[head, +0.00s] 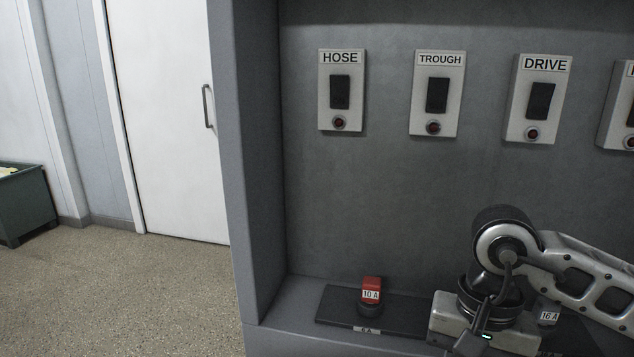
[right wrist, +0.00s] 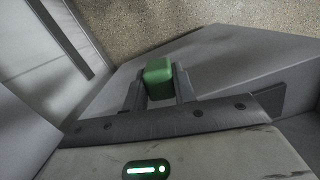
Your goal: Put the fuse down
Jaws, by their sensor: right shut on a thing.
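A green fuse (right wrist: 158,78) sits between the fingertips of my right gripper (right wrist: 160,86), which is shut on it. In the right wrist view it is seen against the grey ledge and the speckled floor. In the head view my right arm comes in from the right to the front of the ledge, and the fingers and the green fuse are hidden there. A red fuse (head: 372,288) marked 10 A stands on a dark tray (head: 335,306). The tray's front label seems to read 6 A. My left gripper is in neither view.
Another label marked 16 A (head: 548,317) shows behind my right arm. Switch boxes HOSE (head: 326,112), TROUGH (head: 421,118) and DRIVE (head: 514,125) hang on the back wall, with another cut off at right. The cabinet's side wall (head: 247,150) bounds the ledge at left.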

